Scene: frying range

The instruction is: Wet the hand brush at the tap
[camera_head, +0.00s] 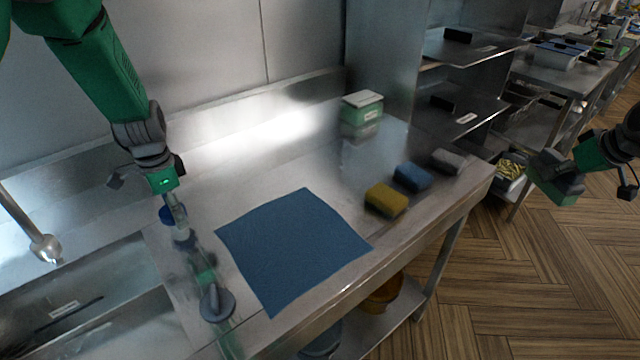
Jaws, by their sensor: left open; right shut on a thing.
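The tap (45,247) hangs over the sink (75,312) at the lower left. No running water shows. My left gripper (174,208) is open and points down over the steel counter, right of the sink and left of the blue cloth. It holds nothing that I can see. My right gripper (588,160) is at the right edge, over the floor beyond the counter end.
A blue cloth (293,248) lies flat on the counter. Yellow (386,200), blue (412,177) and grey (448,161) sponges line the right end. A green and white box (362,108) stands at the back. A grey round object (217,303) lies below my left gripper. Shelves (472,45) stand behind.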

